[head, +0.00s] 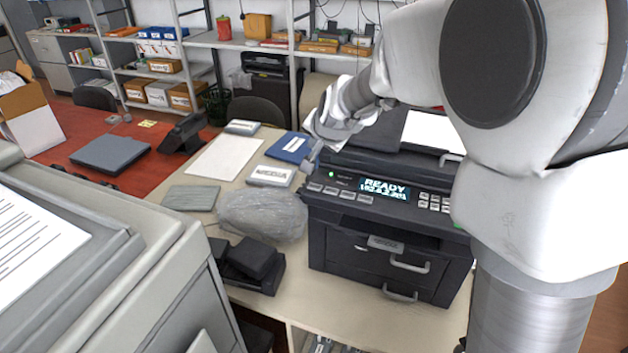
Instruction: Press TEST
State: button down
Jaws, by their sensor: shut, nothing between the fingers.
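A dark printer (385,245) stands on the pale table. A row of several grey buttons (346,194) lies left of the display. Their labels are too small to read, so I cannot tell which one is TEST. My gripper (309,164) is shut and empty, pointing down at the left end of the printer's panel, near the leftmost button. I cannot tell whether it touches anything. My arm hides part of the printer's top and right side.
A crumpled grey plastic bag (262,214) lies left of the printer. A black cartridge-like object (250,262) sits in front of it. Flat boxes (270,176) and a blue binder (290,147) lie behind. A large grey machine (150,260) fills the lower left.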

jog(key=b, duration=0.8)
send_near(312, 183)
jog(key=x, duration=0.5)
jog(key=shift+w+r, duration=0.35)
jog(key=shift+w, duration=0.1)
jog(key=shift+f, duration=0.1)
dwell(0.9)
jog(key=shift+f+b, duration=0.3)
jog(key=shift+b, duration=0.1)
jog(key=shift+f+b, duration=0.4)
jog(key=shift+f, duration=0.05)
dwell(0.4)
jog(key=shift+r, duration=0.1)
jog(key=shift+r+p, duration=0.75)
